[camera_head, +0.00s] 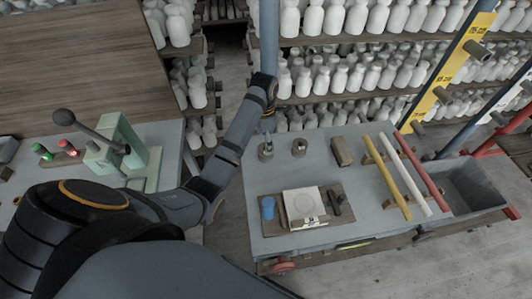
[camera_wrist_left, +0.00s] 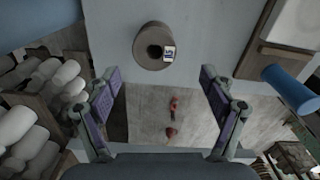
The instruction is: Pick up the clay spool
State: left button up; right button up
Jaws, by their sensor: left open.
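A short grey-brown clay spool (camera_wrist_left: 150,62) with a dark centre hole stands on the table in the left wrist view. A small white and blue label is on its side. My left gripper (camera_head: 267,135) is above the table beside that piece, pointing down. In the left wrist view, my left gripper (camera_wrist_left: 161,83) is open and empty, with the spool beyond its fingertips, not between them. My right gripper is not in view.
A board (camera_head: 275,228) nearer me holds a blue cylinder (camera_head: 267,208) and a white slab (camera_head: 304,203). Coloured rods (camera_head: 394,178) lie farther right. Shelves of white bottles stand behind.

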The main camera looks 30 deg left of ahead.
aim_at(263, 158)
pick_arm(q)
jog(key=f, duration=0.3)
jog(key=shift+w+p, duration=0.25)
jog(key=shift+p, duration=0.15)
jog(key=shift+f, duration=0.6)
jog(key=f, duration=0.4)
jog(key=shift+w+a+f+p, duration=0.15)
jog(key=shift+w+p, duration=0.1)
jog(key=shift+p, duration=0.15)
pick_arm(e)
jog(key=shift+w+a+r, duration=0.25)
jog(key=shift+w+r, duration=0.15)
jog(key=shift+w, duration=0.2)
pick_arm(q)
jog(key=shift+s, duration=0.1)
jog(key=shift+c, duration=1.1)
jog(key=c, duration=1.2)
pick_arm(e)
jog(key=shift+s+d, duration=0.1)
